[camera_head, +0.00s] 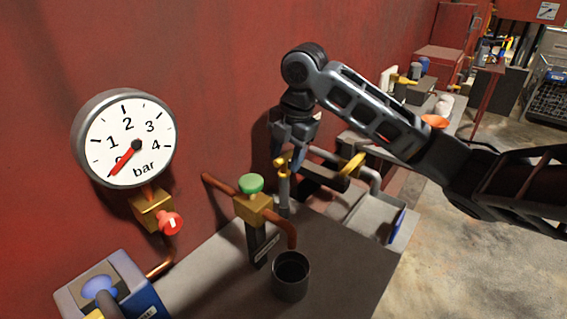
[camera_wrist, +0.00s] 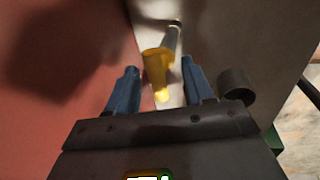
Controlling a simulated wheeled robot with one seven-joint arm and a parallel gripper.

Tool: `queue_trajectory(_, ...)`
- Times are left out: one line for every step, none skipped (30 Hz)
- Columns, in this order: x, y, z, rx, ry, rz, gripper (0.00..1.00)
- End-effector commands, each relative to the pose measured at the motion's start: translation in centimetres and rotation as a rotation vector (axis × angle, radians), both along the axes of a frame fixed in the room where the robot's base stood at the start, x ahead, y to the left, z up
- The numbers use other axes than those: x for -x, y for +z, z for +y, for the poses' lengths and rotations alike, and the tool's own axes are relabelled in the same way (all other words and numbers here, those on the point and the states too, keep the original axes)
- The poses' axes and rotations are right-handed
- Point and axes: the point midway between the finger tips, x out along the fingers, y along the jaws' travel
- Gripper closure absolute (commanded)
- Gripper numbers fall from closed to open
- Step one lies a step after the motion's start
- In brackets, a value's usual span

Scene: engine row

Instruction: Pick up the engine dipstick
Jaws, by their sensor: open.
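The engine dipstick's yellow handle (camera_wrist: 155,72) shows in the wrist view between my two blue fingertips. Below it is a grey tube (camera_wrist: 173,35). In the head view the yellow handle (camera_head: 282,161) sits at the top of the upright grey tube (camera_head: 284,192), just under my gripper (camera_head: 292,150). My gripper (camera_wrist: 160,85) is open, with a finger on each side of the handle and gaps visible between them. Part of the handle is hidden behind the fingers in the head view.
A brass valve with a green knob (camera_head: 250,184) and a copper pipe stands close to the left. A dark cup (camera_head: 291,276) is in front on the grey bench (camera_head: 345,262). A pressure gauge (camera_head: 123,139) is on the red wall (camera_head: 215,70). A pipe with a yellow lever (camera_head: 353,166) lies right.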

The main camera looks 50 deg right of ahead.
Motion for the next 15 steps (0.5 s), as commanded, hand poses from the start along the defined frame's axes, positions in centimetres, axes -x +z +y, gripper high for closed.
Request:
queue_trajectory(-0.09, -0.52, 0.06, -0.001, 0.001, 0.002, 0.48)
queue_trajectory(-0.16, -0.76, 0.07, -0.001, 0.001, 0.001, 0.48)
queue_trajectory(-0.21, -1.01, 0.06, 0.0, 0.001, 0.0, 0.48)
queue_trajectory(-0.24, -1.16, 0.05, 0.0, 0.002, 0.0, 0.48)
queue_trajectory(-0.26, -1.25, 0.04, 0.0, 0.002, 0.0, 0.48)
queue_trajectory(-0.27, -1.33, 0.04, 0.001, 0.002, 0.0, 0.48)
queue_trajectory(-0.29, -1.35, 0.05, 0.001, 0.002, 0.0, 0.48)
queue_trajectory(-0.29, -1.35, 0.05, 0.001, 0.002, 0.0, 0.48)
queue_trajectory(-0.29, -1.35, 0.05, 0.001, 0.002, 0.0, 0.48)
queue_trajectory(-0.28, -1.34, 0.05, 0.001, 0.002, 0.0, 0.48)
queue_trajectory(-0.28, -1.34, 0.05, 0.001, 0.002, 0.0, 0.48)
queue_trajectory(-0.28, -1.34, 0.06, 0.0, 0.002, 0.0, 0.51)
queue_trajectory(-0.28, -1.33, 0.06, 0.0, 0.002, 0.0, 0.54)
queue_trajectory(-0.28, -1.33, 0.06, 0.0, 0.002, 0.0, 0.57)
queue_trajectory(-0.28, -1.33, 0.06, 0.0, 0.002, 0.0, 0.61)
